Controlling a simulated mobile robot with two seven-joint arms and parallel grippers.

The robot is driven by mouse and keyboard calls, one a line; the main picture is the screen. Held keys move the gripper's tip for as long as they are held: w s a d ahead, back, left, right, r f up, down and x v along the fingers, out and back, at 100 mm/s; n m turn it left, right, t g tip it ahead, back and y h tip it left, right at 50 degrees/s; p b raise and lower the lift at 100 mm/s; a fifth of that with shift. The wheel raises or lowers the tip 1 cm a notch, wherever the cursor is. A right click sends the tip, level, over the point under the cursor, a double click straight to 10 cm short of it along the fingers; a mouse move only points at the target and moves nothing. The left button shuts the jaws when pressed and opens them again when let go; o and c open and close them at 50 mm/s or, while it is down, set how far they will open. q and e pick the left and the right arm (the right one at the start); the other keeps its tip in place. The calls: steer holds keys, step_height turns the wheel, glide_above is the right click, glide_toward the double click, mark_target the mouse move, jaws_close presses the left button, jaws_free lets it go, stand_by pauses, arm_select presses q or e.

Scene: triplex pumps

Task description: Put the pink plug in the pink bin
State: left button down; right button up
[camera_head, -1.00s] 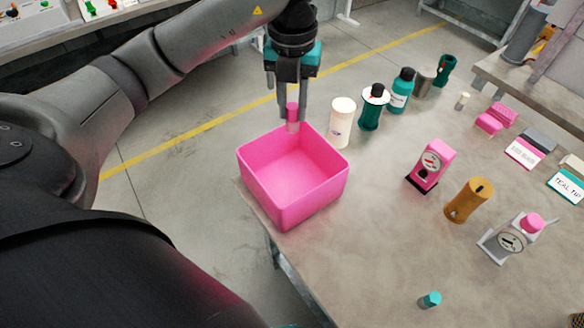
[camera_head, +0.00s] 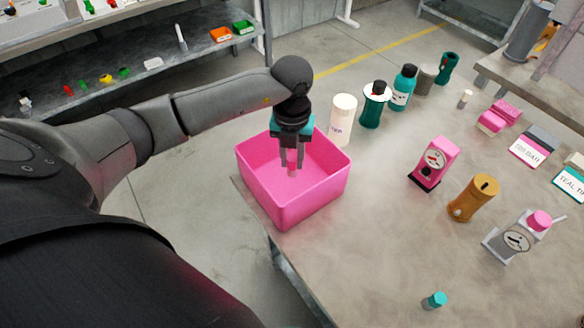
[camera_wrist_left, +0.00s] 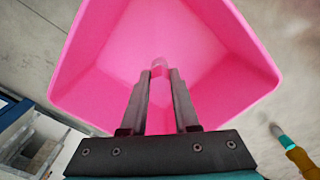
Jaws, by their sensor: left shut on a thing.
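The pink bin (camera_head: 312,204) stands at the table's near left corner. It fills most of the left wrist view (camera_wrist_left: 235,60). My left gripper (camera_head: 291,170) points down inside the bin's opening in the head view. It is shut on the pink plug (camera_head: 292,162), which has a pale tip. In the left wrist view the plug (camera_wrist_left: 160,85) sits between the two fingers (camera_wrist_left: 160,90), with the bin's inside behind it. I cannot tell whether the plug touches the bin floor. My right gripper is not in view.
A white bottle (camera_head: 342,120) stands close behind the bin's right corner, with a dark green container (camera_head: 375,106) and teal bottle (camera_head: 402,88) beyond. A pink gauge pump (camera_head: 433,163) and ochre cylinder (camera_head: 473,197) stand to the right. The table's front middle is mostly clear.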

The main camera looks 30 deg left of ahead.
mark_target(292, 168)
arm_select(q)
steer(key=shift+f, duration=1.85)
steer(key=shift+f+b, duration=0.15)
steer(key=shift+b, duration=0.2)
steer(key=c, duration=0.7)
jaws_free()
steer(key=shift+o, duration=0.2)
steer(key=shift+r, duration=0.4)
step_height(292, 168, up, 12)
steer(key=shift+f+p, duration=0.2)
steer(key=shift+p, duration=0.7)
